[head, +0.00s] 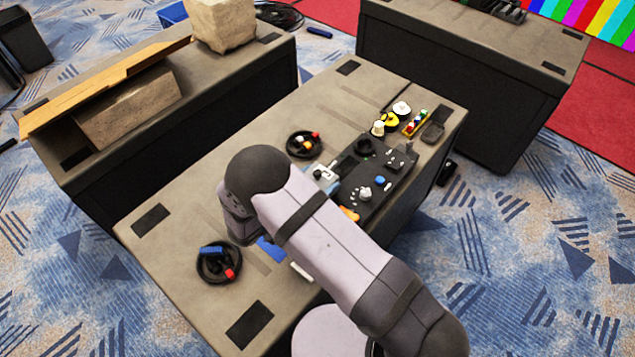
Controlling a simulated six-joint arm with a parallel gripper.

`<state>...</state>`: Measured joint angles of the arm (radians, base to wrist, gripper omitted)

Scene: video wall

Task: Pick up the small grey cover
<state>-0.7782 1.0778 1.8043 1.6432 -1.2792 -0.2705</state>
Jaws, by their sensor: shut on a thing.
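My arm (335,240) crosses the middle of the worktable (180,240) and hides part of its top. The jaws of my gripper do not show; they are behind the arm. I cannot make out the small grey cover for certain. A light grey piece with some blue (322,176) sits just right of the arm, at the left edge of a black board (375,205); I cannot tell what it is. The board carries a blue knob (380,181), a pale knob (365,193) and other small dark parts.
A dark grey tray-like piece (433,132), a yellow holder (416,123) and round parts lie at the far right. Two dark rings with coloured parts (304,144) (219,262) lie left of the board and near the front. Other tables stand behind and left.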

